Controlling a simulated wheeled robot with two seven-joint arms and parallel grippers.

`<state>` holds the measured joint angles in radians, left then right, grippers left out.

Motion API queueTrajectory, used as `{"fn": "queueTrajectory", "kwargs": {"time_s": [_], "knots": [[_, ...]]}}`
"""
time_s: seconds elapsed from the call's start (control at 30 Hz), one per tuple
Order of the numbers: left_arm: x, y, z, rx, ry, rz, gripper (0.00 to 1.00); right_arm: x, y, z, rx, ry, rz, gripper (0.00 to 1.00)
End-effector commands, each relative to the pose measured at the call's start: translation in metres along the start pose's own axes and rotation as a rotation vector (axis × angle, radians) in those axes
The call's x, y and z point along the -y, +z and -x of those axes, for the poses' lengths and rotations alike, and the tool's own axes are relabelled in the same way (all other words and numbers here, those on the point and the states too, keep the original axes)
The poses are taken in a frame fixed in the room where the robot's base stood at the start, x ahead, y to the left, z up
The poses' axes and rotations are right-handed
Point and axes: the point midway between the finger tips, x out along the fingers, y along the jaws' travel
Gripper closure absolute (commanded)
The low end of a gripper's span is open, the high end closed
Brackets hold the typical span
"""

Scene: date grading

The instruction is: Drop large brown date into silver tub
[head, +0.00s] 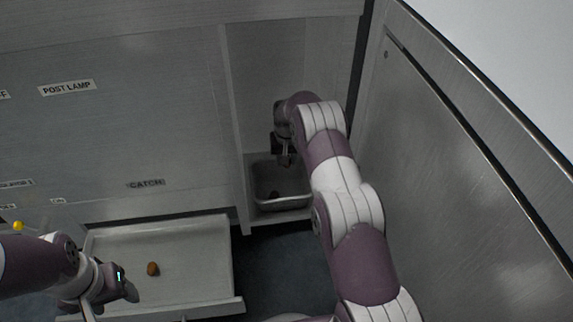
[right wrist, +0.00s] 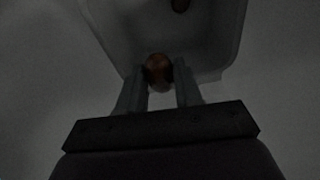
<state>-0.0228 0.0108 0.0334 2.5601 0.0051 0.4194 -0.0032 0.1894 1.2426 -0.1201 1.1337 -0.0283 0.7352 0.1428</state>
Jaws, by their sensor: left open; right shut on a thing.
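The silver tub (head: 284,204) stands in a recess in the middle of the head view, with a dark date (head: 274,194) inside it. My right gripper (head: 285,160) is over the tub. In the right wrist view, it is shut on a brown date (right wrist: 158,72), held between the fingertips at the tub's rim (right wrist: 108,45). Another dark date (right wrist: 181,5) lies in the tub at the top edge of that view. My left gripper (head: 128,290) is open and empty at the lower left, over a pale tray.
The pale tray (head: 200,255) holds one brown date (head: 153,268). Recess walls flank the tub, and a metal panel (head: 470,170) stands on the right. A small yellow knob (head: 18,226) is at the far left.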

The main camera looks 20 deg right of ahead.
Motion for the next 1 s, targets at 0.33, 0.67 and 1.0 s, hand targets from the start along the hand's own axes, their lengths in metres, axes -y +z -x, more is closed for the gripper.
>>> {"fn": "queueTrajectory", "kwargs": {"time_s": [0.33,0.67,1.0], "knots": [[0.0,0.005,-0.047,0.0,0.0,0.0,0.4,0.0,0.008,-0.049,0.002,0.0,0.001,0.8],[0.0,0.006,-0.054,0.0,0.0,0.0,0.4,0.001,0.009,-0.057,0.001,-0.001,0.001,0.8],[0.0,0.006,-0.054,0.0,0.0,0.0,0.4,0.001,0.01,-0.057,0.002,-0.001,0.002,0.36]]}}
